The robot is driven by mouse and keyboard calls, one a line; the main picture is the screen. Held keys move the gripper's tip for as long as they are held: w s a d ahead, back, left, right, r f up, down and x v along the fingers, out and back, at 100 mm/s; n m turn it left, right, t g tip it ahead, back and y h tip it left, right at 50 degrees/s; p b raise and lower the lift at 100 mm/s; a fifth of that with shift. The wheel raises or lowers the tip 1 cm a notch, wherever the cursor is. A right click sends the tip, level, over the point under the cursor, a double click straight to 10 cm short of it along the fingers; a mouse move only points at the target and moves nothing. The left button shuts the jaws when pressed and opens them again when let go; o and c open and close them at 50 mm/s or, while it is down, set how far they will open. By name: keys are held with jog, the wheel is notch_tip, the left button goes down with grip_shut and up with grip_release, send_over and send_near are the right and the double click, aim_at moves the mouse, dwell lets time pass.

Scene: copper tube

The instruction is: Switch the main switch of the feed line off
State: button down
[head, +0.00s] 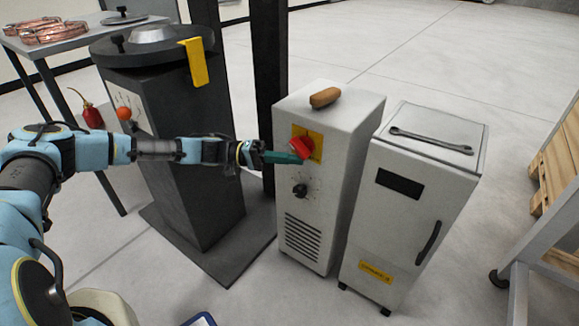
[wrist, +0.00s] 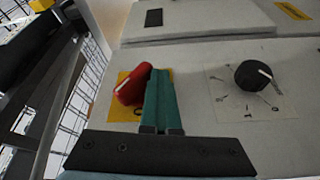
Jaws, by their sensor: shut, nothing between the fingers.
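The main switch is a red rotary handle (head: 303,147) on a yellow plate (head: 316,138), high on the front of a white cabinet (head: 335,180). In the wrist view the red handle (wrist: 132,86) sits slanted on its yellow plate (wrist: 122,110), with a pale line along it. My gripper (head: 297,158) reaches in from the left, its green fingers shut and empty. In the wrist view the fingertips (wrist: 159,74) are right beside the handle and cover part of its right side. I cannot tell whether they touch it.
A black knob (head: 300,190) with a dial is below the switch. A brown object (head: 324,97) lies on the cabinet top. A second white cabinet (head: 400,215) with a wrench (head: 431,141) stands close on the right. A dark machine (head: 190,150) stands behind my arm.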

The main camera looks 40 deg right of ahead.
jog(key=g+h+b, duration=0.1)
jog(key=s+n+g+h+b, duration=0.1)
jog(key=n+g+h+b, duration=0.1)
jog(key=shift+s+d+f, duration=0.2)
jog(key=shift+s, duration=0.15)
dwell(0.4)
dwell(0.5)
jog(key=v, duration=1)
jog(key=shift+w+a, duration=0.25)
jog(key=shift+w, duration=0.05)
jog(key=shift+f, duration=0.15)
